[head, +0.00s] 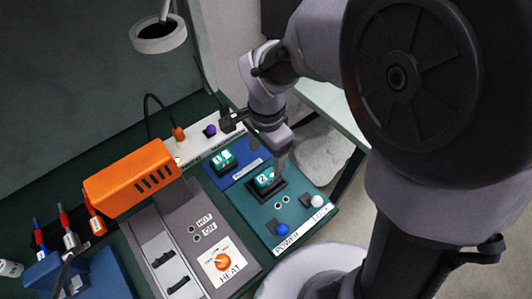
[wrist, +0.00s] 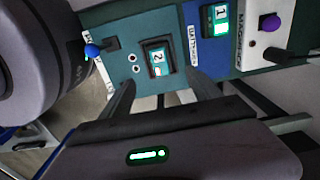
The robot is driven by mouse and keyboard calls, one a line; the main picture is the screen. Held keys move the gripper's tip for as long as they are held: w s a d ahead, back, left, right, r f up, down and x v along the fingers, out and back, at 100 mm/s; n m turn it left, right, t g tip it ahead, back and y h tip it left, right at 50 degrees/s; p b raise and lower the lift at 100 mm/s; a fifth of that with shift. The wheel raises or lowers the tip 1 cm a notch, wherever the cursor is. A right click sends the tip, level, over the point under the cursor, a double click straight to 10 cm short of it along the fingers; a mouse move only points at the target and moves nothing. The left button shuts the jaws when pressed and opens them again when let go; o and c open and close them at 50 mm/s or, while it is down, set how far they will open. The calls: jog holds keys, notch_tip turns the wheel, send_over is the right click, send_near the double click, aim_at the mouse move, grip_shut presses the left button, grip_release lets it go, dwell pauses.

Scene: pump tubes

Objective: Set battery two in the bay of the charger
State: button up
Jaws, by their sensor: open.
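Battery two (head: 265,178), a teal block marked 2, sits within a dark-rimmed bay (head: 279,188) on the teal charger panel (head: 255,212). It also shows in the wrist view (wrist: 157,60), framed by the dark rim; I cannot tell how deep it sits. Battery one (head: 222,160), marked 1, is on the blue panel (head: 240,172) to the upper left. My gripper (head: 281,158) is over the far right side of the charger. In the wrist view its two fingers (wrist: 162,92) are apart with nothing between them, and the battery is beyond their tips.
The charger has a blue knob (head: 282,229) and a white knob (head: 316,201) near its front edge. A grey heater panel (head: 205,225) with an orange dial and an orange housing (head: 132,177) stand to the left. A ring lamp (head: 158,40) hangs at the upper left.

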jog(key=s+d+r+n+t+y, duration=0.1)
jog(key=s+d+r+n+t, duration=0.2)
jog(key=s+r, duration=0.2)
jog(key=s+d+r+n+t+y, duration=0.1)
jog(key=s+d+r+n+t, duration=0.1)
jog(key=s+r, duration=0.4)
notch_tip(320, 180, up, 4)
jog(key=shift+s+d+f+n+t, duration=0.2)
jog(key=shift+d+n+t, duration=0.2)
jog(key=shift+d+n, duration=0.5)
jog(key=shift+r, duration=0.1)
